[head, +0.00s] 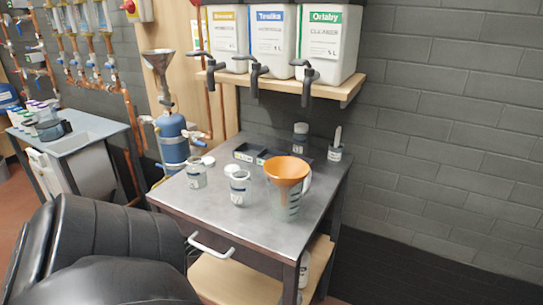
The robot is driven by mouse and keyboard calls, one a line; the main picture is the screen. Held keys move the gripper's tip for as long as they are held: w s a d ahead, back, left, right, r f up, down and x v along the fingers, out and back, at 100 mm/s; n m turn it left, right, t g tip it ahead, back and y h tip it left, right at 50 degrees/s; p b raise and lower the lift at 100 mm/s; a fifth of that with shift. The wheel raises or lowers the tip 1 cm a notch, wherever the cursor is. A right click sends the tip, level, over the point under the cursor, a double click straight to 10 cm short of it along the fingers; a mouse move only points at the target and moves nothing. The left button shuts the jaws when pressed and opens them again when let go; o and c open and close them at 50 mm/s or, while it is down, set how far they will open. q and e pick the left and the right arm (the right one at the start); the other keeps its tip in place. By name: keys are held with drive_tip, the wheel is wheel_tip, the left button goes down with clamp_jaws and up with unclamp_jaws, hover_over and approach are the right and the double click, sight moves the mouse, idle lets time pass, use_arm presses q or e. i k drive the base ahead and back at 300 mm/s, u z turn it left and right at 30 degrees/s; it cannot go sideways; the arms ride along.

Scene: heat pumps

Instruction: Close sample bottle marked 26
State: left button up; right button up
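On the metal table (225,222) stand two open-looking sample bottles with white labels, one at the left (196,174) and one nearer the front (239,190). A third, dark-banded bottle (301,138) stands at the back. The label numbers are too small to read, so I cannot tell which is 26. Two white round lids lie on the table, one behind the left bottle (208,161) and one behind the front bottle (232,169). Neither of my grippers is in view.
A clear jug with an orange funnel (287,172) stands right of the front bottle. Black trays (250,153) lie behind. Canisters with taps stand on a shelf (345,92) above. A large black padded shape covers the lower left. The table's front is clear.

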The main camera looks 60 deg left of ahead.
sight(196, 169)
drive_tip(key=z, duration=0.05)
drive_tip(key=i, duration=1.65)
drive_tip(key=u, duration=1.8)
